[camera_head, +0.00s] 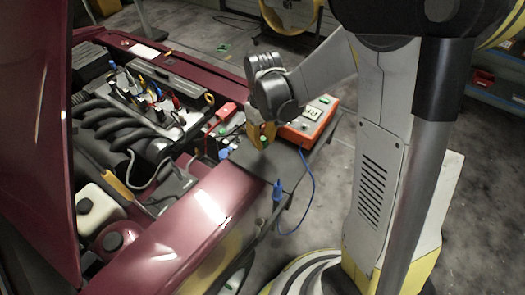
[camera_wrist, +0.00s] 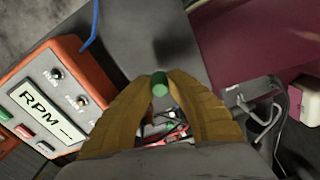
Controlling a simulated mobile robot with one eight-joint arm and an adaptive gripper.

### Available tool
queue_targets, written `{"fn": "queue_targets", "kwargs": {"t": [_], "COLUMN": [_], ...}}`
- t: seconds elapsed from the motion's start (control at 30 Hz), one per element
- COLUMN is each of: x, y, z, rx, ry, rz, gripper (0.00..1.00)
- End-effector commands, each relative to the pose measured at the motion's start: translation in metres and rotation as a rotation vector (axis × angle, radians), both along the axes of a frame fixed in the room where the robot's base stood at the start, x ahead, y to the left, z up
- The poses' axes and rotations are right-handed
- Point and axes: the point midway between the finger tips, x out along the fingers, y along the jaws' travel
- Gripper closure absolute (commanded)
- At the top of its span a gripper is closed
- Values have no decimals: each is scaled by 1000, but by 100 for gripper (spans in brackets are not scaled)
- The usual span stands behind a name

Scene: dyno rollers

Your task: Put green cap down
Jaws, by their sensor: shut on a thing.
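The green cap (camera_wrist: 160,80) is a small cylinder held between the tips of my gripper (camera_wrist: 160,84) in the wrist view. The yellow-brown fingers are closed on it from both sides. In the head view, my gripper (camera_head: 263,136) points down over a grey shelf (camera_head: 272,168) beside the car's engine bay, with the green cap (camera_head: 264,143) small at its tips. Whether the cap touches the shelf cannot be told.
An orange RPM meter box (camera_head: 308,123) stands on the shelf, close to my gripper. A blue plug (camera_head: 277,189) and blue cable (camera_head: 309,190) are at the shelf's front. The open engine bay (camera_head: 135,130) lies left, with tools and leads. Bare shelf shows in front of the meter.

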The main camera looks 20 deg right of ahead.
Motion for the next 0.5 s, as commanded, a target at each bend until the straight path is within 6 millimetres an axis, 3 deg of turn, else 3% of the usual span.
{"fn": "queue_targets", "kwargs": {"t": [0.3, 0.5], "x": [1, 1], "y": [2, 2], "z": [-39, -41], "rx": [0, 0], "ry": [0, 0], "rz": [-1, -1], "gripper": [100, 100]}}
